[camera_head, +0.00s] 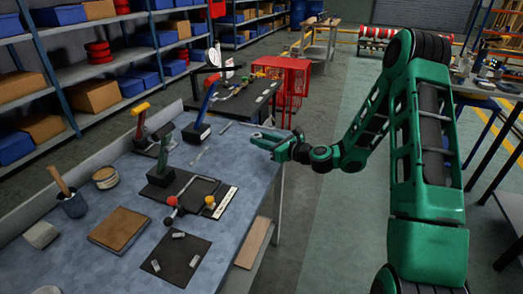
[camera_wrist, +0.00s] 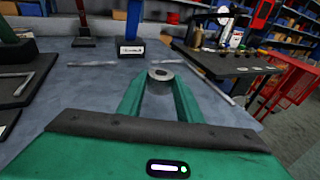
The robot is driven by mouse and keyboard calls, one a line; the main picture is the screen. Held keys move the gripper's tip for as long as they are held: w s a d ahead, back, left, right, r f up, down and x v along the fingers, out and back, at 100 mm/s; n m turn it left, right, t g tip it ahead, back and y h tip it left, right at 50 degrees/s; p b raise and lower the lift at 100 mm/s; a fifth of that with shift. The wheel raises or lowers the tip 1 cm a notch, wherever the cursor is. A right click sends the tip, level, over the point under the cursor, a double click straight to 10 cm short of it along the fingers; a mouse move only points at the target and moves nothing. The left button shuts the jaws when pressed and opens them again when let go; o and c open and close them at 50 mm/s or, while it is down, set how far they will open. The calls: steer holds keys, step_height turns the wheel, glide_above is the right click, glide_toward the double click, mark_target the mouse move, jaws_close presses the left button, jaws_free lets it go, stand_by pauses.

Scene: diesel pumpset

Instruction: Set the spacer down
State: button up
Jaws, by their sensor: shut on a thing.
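The spacer (camera_wrist: 160,74) is a small grey metal ring with a dark hole. It is held between the fingertips of my gripper (camera_wrist: 160,84) in the wrist view. In the head view my gripper (camera_head: 262,138) is over the right edge area of the grey-blue workbench (camera_head: 240,163), and the spacer is too small to make out there. The bench top shows below the fingers in the wrist view. I cannot tell how high the spacer is above it.
A black mat with a metal frame and coloured knobs (camera_head: 209,201) lies left of my gripper. A blue-handled upright tool (camera_head: 205,105) stands behind. A thin metal bar (camera_head: 198,156) lies on the bench. A red crate (camera_head: 290,82) stands beyond. Bare bench surrounds the gripper's left side.

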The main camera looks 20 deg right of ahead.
mark_target(262, 153)
steer(key=shift+f, duration=2.05)
steer(key=o, duration=1.2)
steer(key=shift+f, duration=0.1)
steer(key=shift+d, duration=0.1)
